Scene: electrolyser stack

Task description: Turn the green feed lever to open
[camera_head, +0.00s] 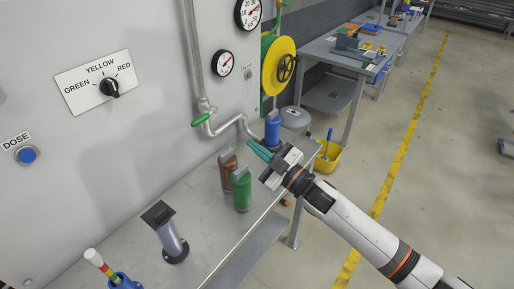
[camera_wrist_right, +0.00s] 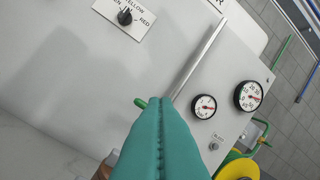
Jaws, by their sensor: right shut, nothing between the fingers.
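The green feed lever (camera_head: 200,120) is a short green handle on the grey pipe on the panel, pointing left and slightly down in the head view. In the right wrist view its green tip (camera_wrist_right: 140,103) shows just left of my fingers, which hide the rest. My right gripper (camera_head: 258,151) has teal fingers, shut and empty, to the right of and below the lever in the head view, apart from it. The shut fingers also fill the lower middle of the right wrist view (camera_wrist_right: 160,110). My left gripper is not in view.
A brown bottle (camera_head: 228,172), a green bottle (camera_head: 241,190) and a blue bottle (camera_head: 272,130) stand on the grey bench (camera_head: 205,215) near my right gripper. A selector knob (camera_head: 110,88) and gauges (camera_head: 222,63) are on the panel. A yellow bucket (camera_head: 328,160) stands beyond.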

